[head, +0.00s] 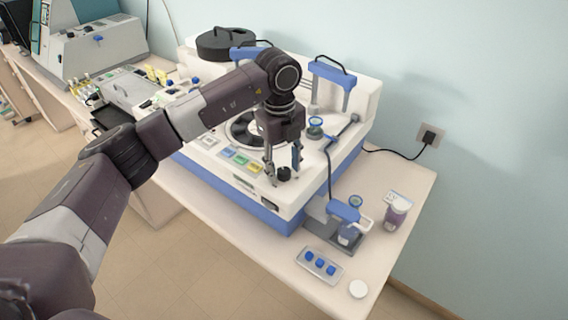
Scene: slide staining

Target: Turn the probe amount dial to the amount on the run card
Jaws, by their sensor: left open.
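A small black dial (284,174) sits on the front right of the white and blue staining machine (214,174). My left gripper (283,168) points down over the machine's front panel, its fingers open. In the head view the dial shows between the two fingertips; I cannot tell whether they touch it. The dial's marks and setting are too small to read. I cannot make out a run card. My right gripper is not in view.
Coloured buttons (241,159) lie left of the dial. A black lid (226,44) rests on the machine's back.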

